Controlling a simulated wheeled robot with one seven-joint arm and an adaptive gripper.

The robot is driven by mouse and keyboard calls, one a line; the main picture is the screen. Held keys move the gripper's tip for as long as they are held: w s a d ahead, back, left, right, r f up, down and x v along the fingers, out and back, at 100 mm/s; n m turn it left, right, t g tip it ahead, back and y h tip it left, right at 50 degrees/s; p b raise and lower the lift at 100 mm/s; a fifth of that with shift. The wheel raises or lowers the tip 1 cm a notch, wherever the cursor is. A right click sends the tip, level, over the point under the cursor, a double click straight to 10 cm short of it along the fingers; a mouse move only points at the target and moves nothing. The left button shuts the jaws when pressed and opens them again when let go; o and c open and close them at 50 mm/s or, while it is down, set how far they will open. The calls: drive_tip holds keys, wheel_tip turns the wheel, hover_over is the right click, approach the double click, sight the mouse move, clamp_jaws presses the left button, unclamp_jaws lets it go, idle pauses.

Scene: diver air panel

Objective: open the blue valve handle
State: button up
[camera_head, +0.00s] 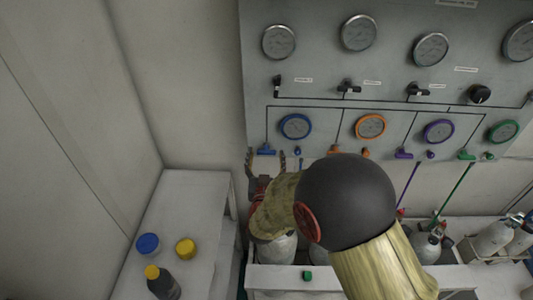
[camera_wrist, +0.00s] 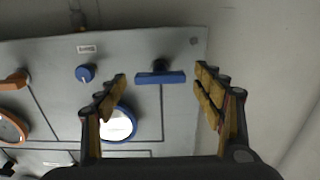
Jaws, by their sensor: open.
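The blue valve handle (camera_head: 265,151) is at the lower left of the grey panel in the head view. In the wrist view the blue valve handle (camera_wrist: 161,78) shows as a flat bar on a dark stem, lying crosswise between the fingers. My gripper (camera_head: 266,160) is just below the handle in the head view, fingers spread. In the wrist view my gripper (camera_wrist: 160,82) is open and empty, one finger on each side of the handle. I see no clear contact between the fingers and the handle.
A blue knob (camera_wrist: 86,73) and a blue-rimmed gauge (camera_wrist: 117,124) lie left of the handle in the wrist view. Orange, purple and green valves share the panel (camera_head: 320,85). A white bench (camera_head: 180,210) with jars stands left. Cylinders stand below the panel.

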drive_tip(key=shift+w, duration=1.1)
drive_tip(key=shift+c, duration=1.1)
drive_tip(key=c, duration=0.9)
drive_tip(key=shift+c, duration=0.2)
